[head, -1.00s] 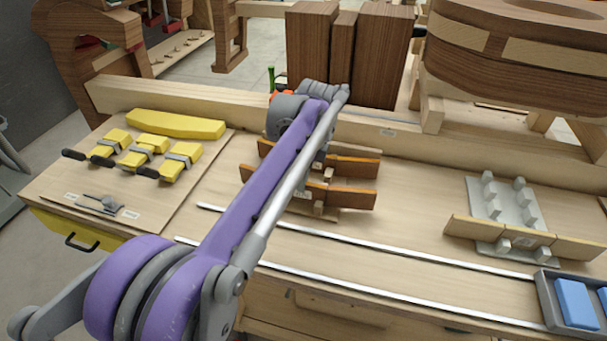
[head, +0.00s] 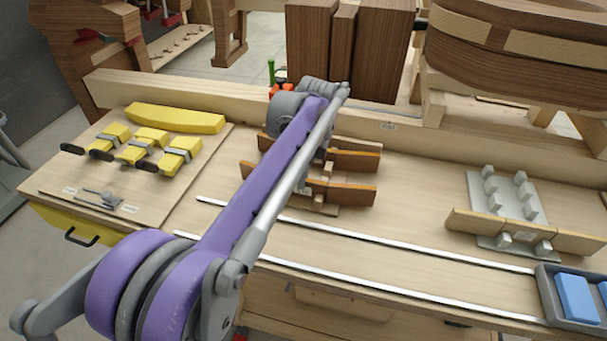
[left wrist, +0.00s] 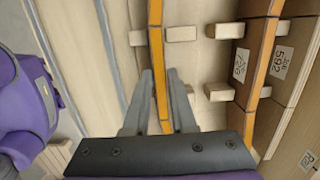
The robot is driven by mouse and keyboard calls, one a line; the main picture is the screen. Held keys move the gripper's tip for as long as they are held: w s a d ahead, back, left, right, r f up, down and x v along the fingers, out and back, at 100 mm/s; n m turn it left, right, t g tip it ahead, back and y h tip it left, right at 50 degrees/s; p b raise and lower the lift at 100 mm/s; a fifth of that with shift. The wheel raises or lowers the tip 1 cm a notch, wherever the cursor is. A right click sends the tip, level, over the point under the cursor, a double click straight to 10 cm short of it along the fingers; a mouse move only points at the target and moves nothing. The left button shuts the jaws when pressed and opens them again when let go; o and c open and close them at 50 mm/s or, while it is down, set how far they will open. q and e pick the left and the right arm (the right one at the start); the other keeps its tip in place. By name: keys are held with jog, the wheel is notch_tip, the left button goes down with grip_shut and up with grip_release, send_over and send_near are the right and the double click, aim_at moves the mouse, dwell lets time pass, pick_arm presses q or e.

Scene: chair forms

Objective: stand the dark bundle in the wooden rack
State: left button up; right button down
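The wooden rack (head: 325,208), with pale pegs, stands mid-bench. Dark brown bundles with orange edges (head: 352,194) stand upright in it, in a front and a back row. My left arm covers their middle. In the left wrist view, my left gripper (left wrist: 159,76) points down with its fingers apart, one on each side of a thin orange-edged bundle (left wrist: 156,45). Narrow gaps seem to show beside it. That bundle runs between two pale pegs (left wrist: 183,33). Labelled dark brown bundles (left wrist: 236,62) stand to the right. My right gripper is out of view.
Yellow clamps (head: 148,140) lie on a board at left. A grey metal rack (head: 503,195) with pale pieces stands at right. A grey tray with blue blocks (head: 575,298) is front right. Tall dark wood blocks (head: 385,55) rise behind the bench beam. Metal rails cross the front.

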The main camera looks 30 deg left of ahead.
aim_at(309, 181)
pick_arm(q)
jog(key=o, duration=0.4)
jog(key=r, duration=0.3)
jog(key=d+r, duration=0.1)
jog(key=r, duration=0.3)
jog(key=r+p, duration=0.1)
jog(key=r, duration=0.2)
jog(key=shift+w+d+r, duration=0.15)
jog(key=shift+w+r, duration=0.05)
jog(key=shift+r, duration=0.2)
